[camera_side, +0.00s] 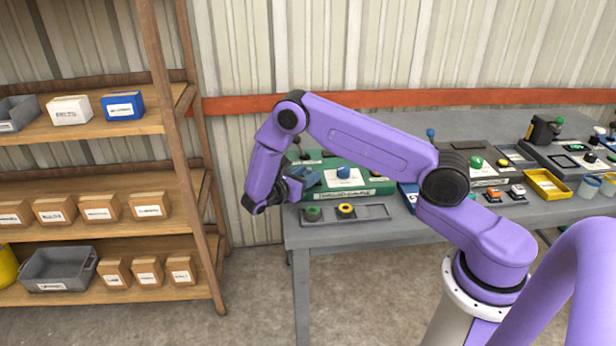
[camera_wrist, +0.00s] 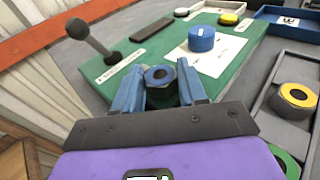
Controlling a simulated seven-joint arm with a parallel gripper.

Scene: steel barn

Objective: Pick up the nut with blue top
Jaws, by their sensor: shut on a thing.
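In the wrist view a nut with a dark blue top and a hole in it (camera_wrist: 160,75) sits between the two blue fingers of my gripper (camera_wrist: 163,90). The fingers are shut on its sides, and its lower part is mostly hidden. In the side view my gripper (camera_side: 300,181) is at the left end of the green board (camera_side: 374,187), and the held nut cannot be made out there. A round blue piece (camera_wrist: 201,38) stands on a white sheet on the board; it also shows in the side view (camera_side: 343,172).
A grey tray (camera_side: 375,212) at the table's front edge holds a green-topped nut (camera_side: 313,213) and a yellow-topped nut (camera_side: 346,209). A lever with a ball knob (camera_wrist: 92,42) stands on the board's left. A wooden shelf (camera_side: 180,150) stands left of the table.

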